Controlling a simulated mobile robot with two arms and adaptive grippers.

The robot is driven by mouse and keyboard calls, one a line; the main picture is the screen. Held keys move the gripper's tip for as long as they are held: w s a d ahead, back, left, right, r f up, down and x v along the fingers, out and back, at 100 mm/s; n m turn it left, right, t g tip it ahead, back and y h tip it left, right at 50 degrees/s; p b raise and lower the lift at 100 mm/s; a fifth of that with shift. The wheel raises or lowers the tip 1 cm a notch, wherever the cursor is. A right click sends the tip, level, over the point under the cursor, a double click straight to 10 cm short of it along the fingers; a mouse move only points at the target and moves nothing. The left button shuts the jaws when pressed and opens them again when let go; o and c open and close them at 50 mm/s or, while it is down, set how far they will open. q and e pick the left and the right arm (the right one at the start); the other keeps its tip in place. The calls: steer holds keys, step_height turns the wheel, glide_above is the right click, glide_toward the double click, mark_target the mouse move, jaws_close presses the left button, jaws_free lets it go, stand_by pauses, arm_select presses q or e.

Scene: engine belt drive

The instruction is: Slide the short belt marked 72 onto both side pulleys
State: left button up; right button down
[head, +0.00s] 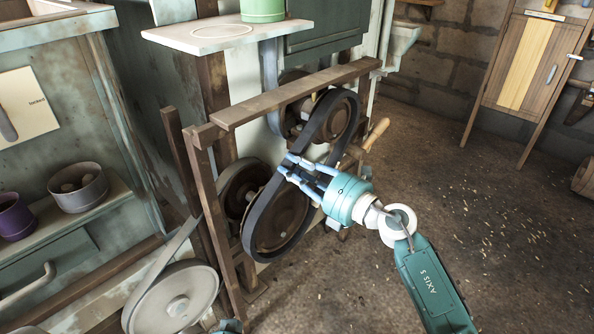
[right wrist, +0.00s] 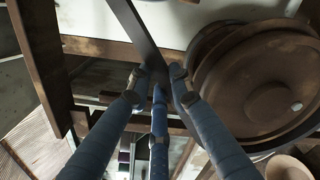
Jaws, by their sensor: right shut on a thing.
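A dark belt (head: 256,213) forms a long loop around the rusty upper pulley (head: 314,120) and the rusty lower pulley (head: 280,222) on the side of the machine. No number is readable on it. I cannot tell whether it sits fully on either rim. My right gripper (head: 291,167) is shut on the belt's near run, between the two pulleys. In the right wrist view the blue fingers close around the belt strip (right wrist: 139,32), with a rusty pulley (right wrist: 262,95) just to the right.
A wooden frame (head: 290,92) surrounds the pulleys, its top beam above the belt. A pale wheel (head: 178,303) with a grey belt stands at lower left. A shelf (head: 225,36) with a green pot (head: 262,10) is above. The floor (head: 480,200) at right is open.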

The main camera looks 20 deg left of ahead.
steer(key=shift+x, duration=0.8)
steer(key=shift+r+b, duration=0.15)
steer(key=shift+b, duration=0.15)
steer(key=shift+f, duration=0.35)
steer(key=c, duration=1.5)
jaws_free()
steer(key=shift+a, duration=0.1)
steer(key=shift+f, duration=0.15)
